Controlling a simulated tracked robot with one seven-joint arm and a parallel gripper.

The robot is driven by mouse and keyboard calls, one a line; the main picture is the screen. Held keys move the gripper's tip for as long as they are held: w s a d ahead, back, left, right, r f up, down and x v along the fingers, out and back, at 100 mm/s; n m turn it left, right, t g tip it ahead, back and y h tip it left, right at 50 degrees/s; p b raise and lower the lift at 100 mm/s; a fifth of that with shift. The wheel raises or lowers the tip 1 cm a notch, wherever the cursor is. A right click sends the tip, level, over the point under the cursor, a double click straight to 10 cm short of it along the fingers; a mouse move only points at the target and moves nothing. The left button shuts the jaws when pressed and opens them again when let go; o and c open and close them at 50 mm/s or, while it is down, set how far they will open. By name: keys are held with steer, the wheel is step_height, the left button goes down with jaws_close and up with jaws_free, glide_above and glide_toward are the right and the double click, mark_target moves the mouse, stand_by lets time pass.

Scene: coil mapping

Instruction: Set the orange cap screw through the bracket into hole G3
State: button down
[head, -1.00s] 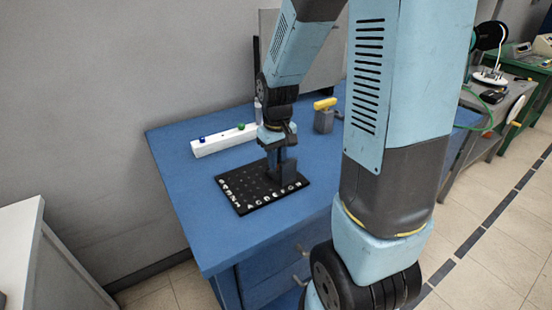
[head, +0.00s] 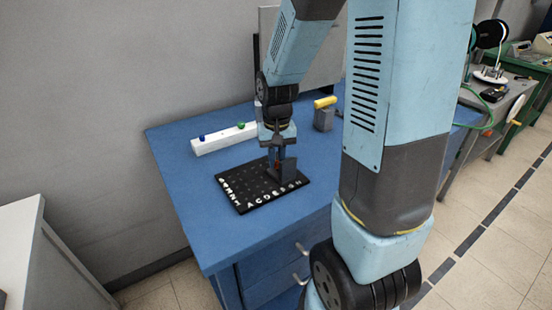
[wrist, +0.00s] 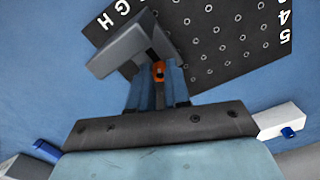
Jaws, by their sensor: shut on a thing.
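The black plate (head: 238,197) lies on the blue table, with white letters and numbers along two edges and rows of holes. The grey bracket (head: 288,169) stands on the plate's right part; in the wrist view the bracket (wrist: 120,48) is beside and partly ahead of the fingertips. My gripper (head: 276,156) is above the plate, close to the bracket. In the wrist view my gripper (wrist: 158,84) is shut on the orange cap screw (wrist: 158,70), which shows between the fingertips. The screw's lower end and hole G3 are hidden, so I cannot tell whether it is in the bracket.
A white rack (head: 222,142) with a blue screw (head: 202,138) and a green screw (head: 240,125) stands behind the plate. A grey block with a yellow top (head: 325,116) stands at the back right. The table (head: 180,180) left of the plate is clear.

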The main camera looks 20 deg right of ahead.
steer(key=shift+m, duration=0.5)
steer(key=c, duration=1)
jaws_free()
step_height(320, 180, up, 14)
steer(key=shift+f, duration=0.2)
steer(key=shift+r, duration=0.1)
steer(key=s+r+n+t, duration=0.1)
steer(key=s+r+t, duration=0.1)
steer(key=s, duration=0.5)
steer(key=s+r+n+t, duration=0.2)
steer(key=s+r+t, duration=0.1)
steer(key=s+r, duration=0.2)
steer(key=s, duration=0.2)
steer(key=shift+s+r+t, duration=0.25)
steer(key=shift+s+t, duration=0.05)
steer(key=shift+s, duration=0.1)
